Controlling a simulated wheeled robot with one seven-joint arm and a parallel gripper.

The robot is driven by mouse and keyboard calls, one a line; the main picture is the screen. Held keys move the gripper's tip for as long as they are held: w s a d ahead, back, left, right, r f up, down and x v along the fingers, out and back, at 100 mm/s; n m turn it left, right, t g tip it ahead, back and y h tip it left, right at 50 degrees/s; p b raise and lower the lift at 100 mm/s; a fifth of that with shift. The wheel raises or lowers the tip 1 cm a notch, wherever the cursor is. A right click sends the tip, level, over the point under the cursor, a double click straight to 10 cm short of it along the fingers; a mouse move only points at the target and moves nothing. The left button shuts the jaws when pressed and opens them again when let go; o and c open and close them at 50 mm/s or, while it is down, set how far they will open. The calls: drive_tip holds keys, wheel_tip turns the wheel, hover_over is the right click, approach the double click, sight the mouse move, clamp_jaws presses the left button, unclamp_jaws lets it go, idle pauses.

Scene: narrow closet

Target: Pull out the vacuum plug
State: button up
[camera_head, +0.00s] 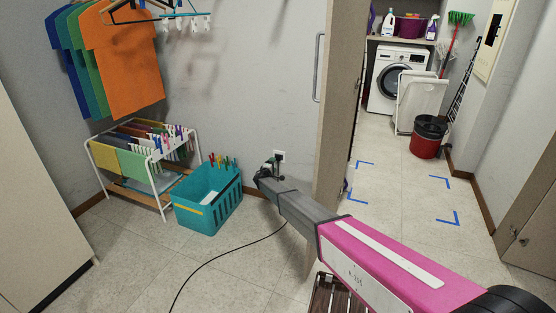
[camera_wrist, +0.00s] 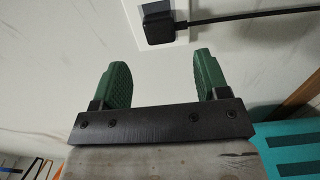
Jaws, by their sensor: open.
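The vacuum plug (camera_wrist: 157,27) is a black block with a black cord, seated in a white wall outlet (camera_wrist: 183,30) at the top of the wrist view. In the head view the outlet (camera_head: 279,156) shows low on the grey wall, with the plug partly hidden by my gripper. My gripper (camera_wrist: 160,75) has two green fingertips, spread apart and empty. They point toward the wall, short of the plug, with the plug above the gap between them. In the head view my gripper (camera_head: 268,168) is just left of the outlet.
A teal basket (camera_head: 208,200) with clothespins stands left of my gripper, beside a drying rack (camera_head: 145,165). A black cord (camera_head: 225,255) runs across the floor. A door edge (camera_head: 337,100) stands right of the outlet. Open floor lies in front of the basket.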

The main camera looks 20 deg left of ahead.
drive_tip(key=w, duration=0.7)
drive_tip(key=shift+w+d, duration=0.3)
drive_tip(key=shift+w, duration=0.05)
idle(0.7)
drive_tip(key=c, duration=1.2)
drive_tip(key=s, duration=0.6)
drive_tip(key=shift+a, duration=0.25)
idle(0.6)
